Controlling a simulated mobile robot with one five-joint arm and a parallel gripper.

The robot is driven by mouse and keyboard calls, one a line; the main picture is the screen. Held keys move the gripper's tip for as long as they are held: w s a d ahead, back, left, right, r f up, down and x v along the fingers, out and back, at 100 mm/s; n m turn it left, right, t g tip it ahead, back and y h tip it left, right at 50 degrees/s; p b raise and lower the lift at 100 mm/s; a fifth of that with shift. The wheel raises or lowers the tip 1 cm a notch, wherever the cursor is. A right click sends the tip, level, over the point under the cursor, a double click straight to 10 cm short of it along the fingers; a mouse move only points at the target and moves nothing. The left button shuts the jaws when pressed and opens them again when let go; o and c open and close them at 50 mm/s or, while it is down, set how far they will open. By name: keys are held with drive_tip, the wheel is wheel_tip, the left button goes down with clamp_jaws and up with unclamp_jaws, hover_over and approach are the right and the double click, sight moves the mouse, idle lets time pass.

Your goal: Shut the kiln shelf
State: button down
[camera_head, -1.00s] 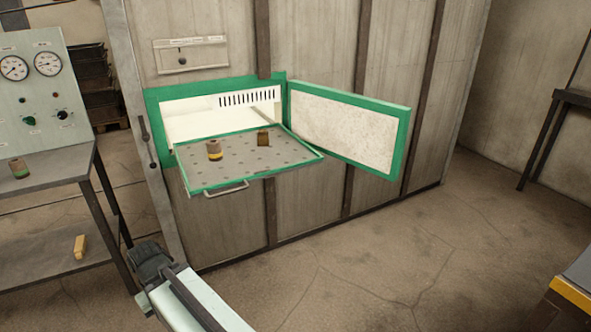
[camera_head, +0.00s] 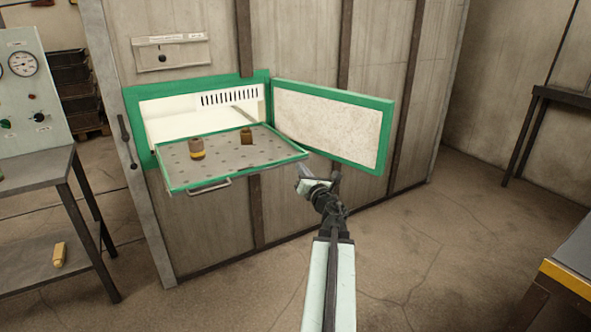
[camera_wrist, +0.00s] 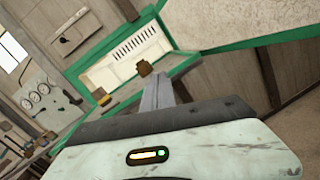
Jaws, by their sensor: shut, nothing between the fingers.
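The kiln shelf (camera_head: 225,170) is a perforated grey tray with a green rim, pulled out of the kiln opening. Its metal handle (camera_head: 208,187) is on the front edge.
The green-framed kiln door (camera_head: 330,125) stands open to the right, close behind my gripper. A gauge panel and metal table (camera_head: 35,168) stand at left, with a yellow block (camera_head: 59,255) on its lower shelf. A yellow-edged table (camera_head: 565,275) is at lower right. Floor between is clear.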

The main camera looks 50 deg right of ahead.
sight(289, 161)
drive_tip(key=s+f+n+y, duration=0.3)
drive_tip(key=s+n, duration=0.2)
drive_tip(key=n, duration=0.1)
drive_tip(key=x, duration=1.3)
drive_tip(key=shift+w+d+r, duration=0.2)
drive_tip(key=shift+w+r, duration=0.05)
drive_tip(key=shift+w, duration=0.1)
